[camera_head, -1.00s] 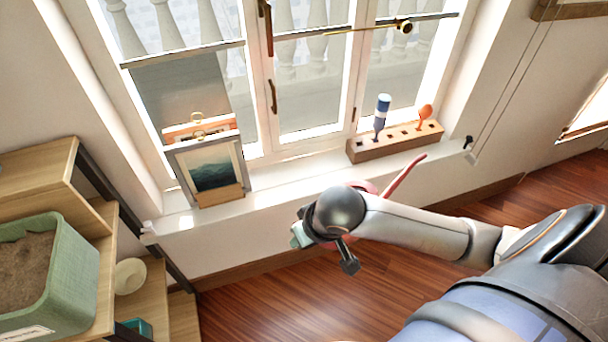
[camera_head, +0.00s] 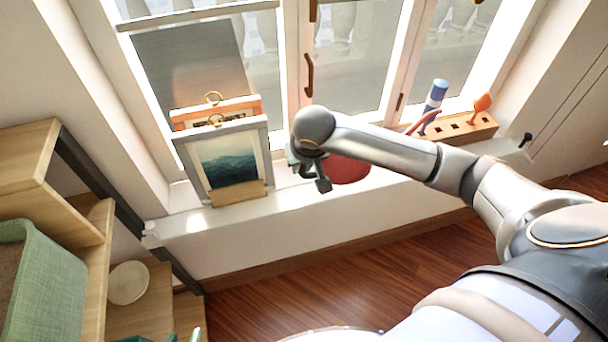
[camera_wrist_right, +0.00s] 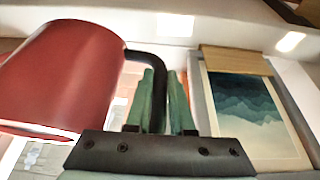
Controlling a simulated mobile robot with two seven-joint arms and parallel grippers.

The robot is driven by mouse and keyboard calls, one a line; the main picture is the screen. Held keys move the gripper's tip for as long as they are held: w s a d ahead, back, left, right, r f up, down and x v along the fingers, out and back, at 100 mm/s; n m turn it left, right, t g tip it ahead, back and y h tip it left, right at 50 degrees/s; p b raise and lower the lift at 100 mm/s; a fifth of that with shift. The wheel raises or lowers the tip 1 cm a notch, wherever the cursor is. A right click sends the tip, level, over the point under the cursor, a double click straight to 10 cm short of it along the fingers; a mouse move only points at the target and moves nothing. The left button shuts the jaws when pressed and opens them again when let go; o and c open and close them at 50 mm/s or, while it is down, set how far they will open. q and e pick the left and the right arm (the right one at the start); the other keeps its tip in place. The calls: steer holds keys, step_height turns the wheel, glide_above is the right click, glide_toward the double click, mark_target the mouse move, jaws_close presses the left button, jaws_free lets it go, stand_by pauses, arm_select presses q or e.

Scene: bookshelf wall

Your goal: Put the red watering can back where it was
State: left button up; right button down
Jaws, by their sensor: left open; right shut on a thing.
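The red watering can (camera_head: 350,170) is held over the window sill (camera_head: 225,212), mostly behind my right arm in the head view. Its spout points right towards the wooden holder. My right gripper (camera_head: 293,158) is shut on the can's dark handle. In the right wrist view the green fingers (camera_wrist_right: 163,78) close around the handle, and the red body (camera_wrist_right: 65,75) is at the left. Whether the can's base touches the sill is hidden.
Framed pictures (camera_head: 228,165) lean on the sill just left of my right gripper. A wooden holder (camera_head: 470,130) with a blue-and-white tool and an orange one stands right of the can. A wooden shelf (camera_head: 80,215) with a green bin (camera_head: 45,285) is at the left.

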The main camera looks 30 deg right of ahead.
steer(key=x, duration=0.3)
steer(key=b+x, duration=0.1)
steer(key=x, duration=0.2)
steer(key=d+b+x, duration=0.1)
steer(key=x, duration=0.2)
steer(key=shift+w, duration=0.15)
steer(key=shift+f, duration=0.1)
arm_select(q)
steer(key=shift+w+f, duration=0.25)
steer(key=shift+f, duration=0.45)
steer(key=shift+a, duration=0.1)
arm_select(e)
steer(key=c, duration=1.2)
jaws_free()
steer(key=shift+f, duration=0.15)
steer(key=shift+c, duration=0.2)
steer(key=o, duration=0.5)
steer(key=shift+c, duration=0.2)
arm_select(q)
steer(key=shift+w, duration=0.1)
